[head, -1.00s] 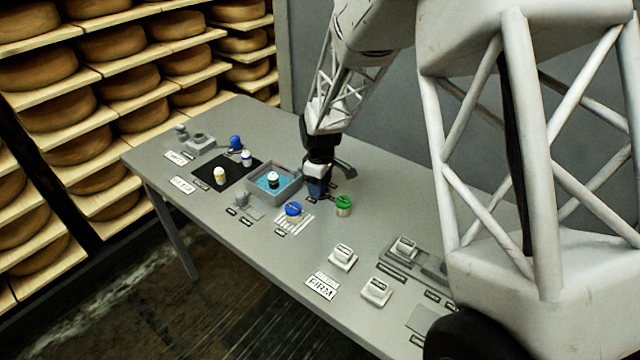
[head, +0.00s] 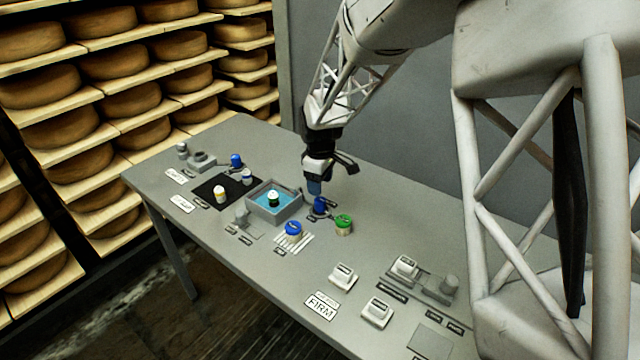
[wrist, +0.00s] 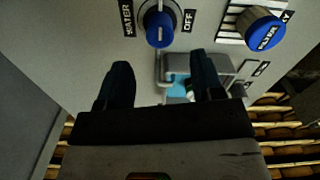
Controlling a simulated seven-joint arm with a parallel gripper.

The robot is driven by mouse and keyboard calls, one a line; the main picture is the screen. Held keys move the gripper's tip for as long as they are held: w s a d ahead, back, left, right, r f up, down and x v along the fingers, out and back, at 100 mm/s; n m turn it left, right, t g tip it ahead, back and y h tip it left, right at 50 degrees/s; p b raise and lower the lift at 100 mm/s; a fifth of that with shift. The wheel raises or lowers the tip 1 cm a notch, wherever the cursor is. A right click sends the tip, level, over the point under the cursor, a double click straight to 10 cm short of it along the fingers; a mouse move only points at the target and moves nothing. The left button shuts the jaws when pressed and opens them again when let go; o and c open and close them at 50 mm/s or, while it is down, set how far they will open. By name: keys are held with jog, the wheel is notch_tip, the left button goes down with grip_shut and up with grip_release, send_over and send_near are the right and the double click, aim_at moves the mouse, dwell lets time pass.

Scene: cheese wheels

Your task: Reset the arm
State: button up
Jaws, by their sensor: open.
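My gripper (head: 314,187) hangs over the far middle of the grey table, just above a blue knob (head: 320,207) and apart from it. In the wrist view its two dark fingers (wrist: 160,78) are spread with nothing between them. My arm reaches down from the upper right of the head view.
A grey basin (head: 257,209) with blue liquid and a small bottle (head: 273,198) stands left of my gripper. White blocks (head: 342,276) are nearer. Cheese shelves (head: 130,95) line the left.

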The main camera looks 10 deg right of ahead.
jog(key=shift+r, duration=0.1)
jog(key=s+d+r+m+t, duration=0.1)
jog(key=s+d+r+m, duration=0.15)
jog(key=s+r, duration=0.5)
jog(key=s+d+r+m, duration=0.2)
jog(key=s+r+m, duration=0.15)
jog(key=s, duration=0.75)
jog(key=s+d+r+m+t, duration=0.1)
jog(key=s+d+r+m, duration=0.2)
jog(key=s+r, duration=0.5)
jog(key=s+f+m, duration=0.1)
jog(key=s+m, duration=0.1)
jog(key=s, duration=1)
jog(key=shift+d+f+m+t, duration=0.3)
jog(key=shift+d+f, duration=0.05)
jog(key=shift+f, duration=0.05)
